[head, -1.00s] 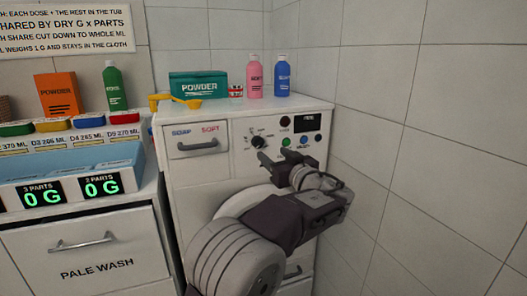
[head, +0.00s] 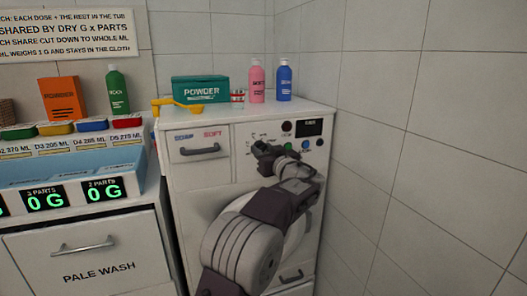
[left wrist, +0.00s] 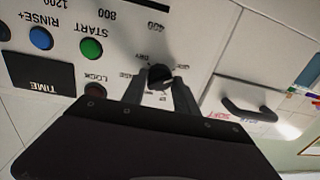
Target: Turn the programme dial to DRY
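The programme dial (left wrist: 160,77) is a dark round knob on the washer's white front panel, with printed marks around it. The word DRY shows upside down next to it in the left wrist view. My left gripper (left wrist: 158,88) is open, with one finger on each side of the dial. A small gap seems to show between the fingers and the knob. In the head view my left gripper (head: 262,150) is in front of the panel and hides most of the dial. My right gripper is in neither view.
A green START button (left wrist: 91,48), a blue RINSE+ button (left wrist: 41,38), a dark red LOCK button (left wrist: 95,90) and a dark TIME display (left wrist: 45,72) are close by. The detergent drawer handle (head: 201,149) is left of the dial. A tiled wall (head: 400,150) stands at the right.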

